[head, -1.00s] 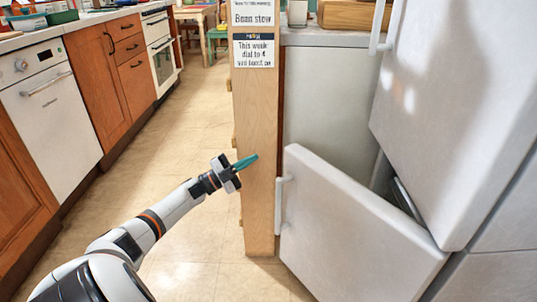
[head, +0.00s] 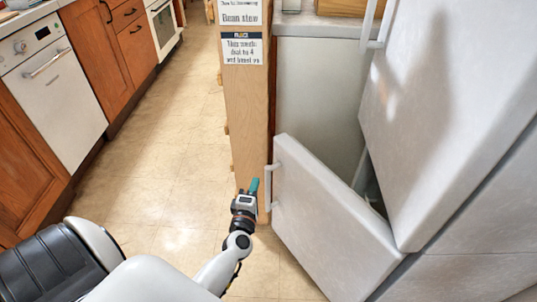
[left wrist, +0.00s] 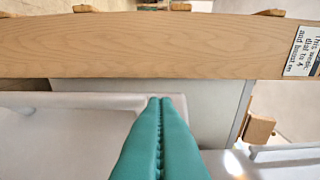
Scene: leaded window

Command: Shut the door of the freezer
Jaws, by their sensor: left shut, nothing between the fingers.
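The white freezer door (head: 325,220) is the lower door at the right of the head view. My right gripper is not in view.
The upper white door (head: 450,100) is shut above the freezer door. A wooden end panel (head: 247,110) with paper notes stands left of it. A white dishwasher (head: 50,90) and wooden cupboards line the left. The floor between is clear.

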